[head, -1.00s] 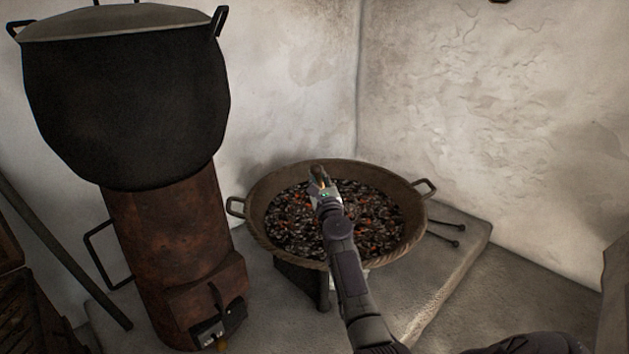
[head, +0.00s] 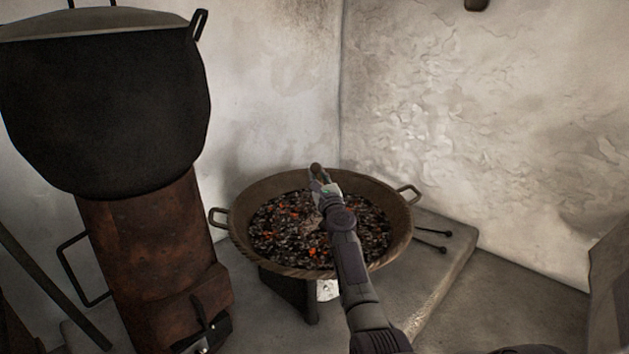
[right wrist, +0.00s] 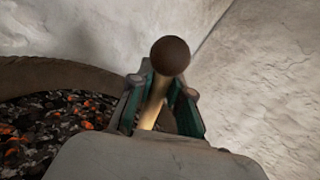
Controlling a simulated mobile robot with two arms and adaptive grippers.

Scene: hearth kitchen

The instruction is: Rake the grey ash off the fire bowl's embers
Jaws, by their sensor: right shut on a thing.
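The fire bowl (head: 398,242) is wide, brown and shallow, with a loop handle on each side. It stands in the corner, filled with dark embers (head: 272,238) mixed with grey ash and several orange glowing spots. My right gripper (head: 319,177) is over the back part of the bowl, shut on a pale handle with a dark round knob (right wrist: 170,55). The handle (right wrist: 153,105) stands up between the fingers in the right wrist view. Its lower end is hidden by my gripper and arm. My left gripper is not in view.
A large black lidded pot (head: 105,110) sits on a rusty brown stove (head: 160,265) left of the bowl. White walls rise close behind. Two dark rods (head: 432,240) lie on the stone ledge (head: 425,285) right of the bowl.

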